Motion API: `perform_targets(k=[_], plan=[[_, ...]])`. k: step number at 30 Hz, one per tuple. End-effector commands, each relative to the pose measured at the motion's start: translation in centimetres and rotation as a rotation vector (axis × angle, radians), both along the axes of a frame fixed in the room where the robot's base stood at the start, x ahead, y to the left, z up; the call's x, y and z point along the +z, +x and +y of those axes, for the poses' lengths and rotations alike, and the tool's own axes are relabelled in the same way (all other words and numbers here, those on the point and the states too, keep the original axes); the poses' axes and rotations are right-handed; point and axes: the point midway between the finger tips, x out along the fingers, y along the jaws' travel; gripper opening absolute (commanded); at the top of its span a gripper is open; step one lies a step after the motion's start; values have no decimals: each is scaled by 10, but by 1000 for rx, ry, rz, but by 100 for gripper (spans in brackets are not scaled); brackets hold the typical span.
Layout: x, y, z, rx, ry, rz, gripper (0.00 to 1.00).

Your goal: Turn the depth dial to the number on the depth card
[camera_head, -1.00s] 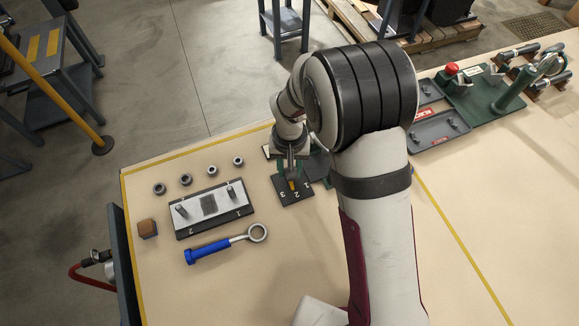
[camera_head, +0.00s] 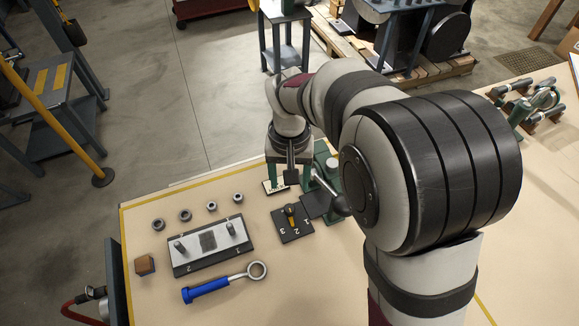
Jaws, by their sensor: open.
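The depth dial (camera_head: 290,211) has a yellow pointer and sits on a dark plate with numbers 1, 2 and 3. Its pointer aims toward the numbered front side; which number it meets is too small to tell. A pale depth card (camera_head: 274,187) lies just behind the dial plate, its print too small to read and partly hidden by my gripper. My gripper (camera_head: 288,178) is open, pointing down behind the dial near the card, apart from the dial, and holds nothing visible.
A dark-based metal plate with two pegs (camera_head: 209,243) stands left of the dial, several rings behind it. A blue-handled ring tool (camera_head: 208,289) and a wooden block (camera_head: 145,265) lie nearby. A lever with a dark knob (camera_head: 337,204) stands close right of the dial.

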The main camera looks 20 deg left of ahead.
Motion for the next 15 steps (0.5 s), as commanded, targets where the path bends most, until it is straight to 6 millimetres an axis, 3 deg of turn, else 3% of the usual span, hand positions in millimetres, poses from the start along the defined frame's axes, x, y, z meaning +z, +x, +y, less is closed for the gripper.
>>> perform_targets(k=[3,6,15], plan=[[25,0,0,0,2,-2,64],[38,0,0,-1,2,-2,64],[43,0,0,0,0,0,64]])
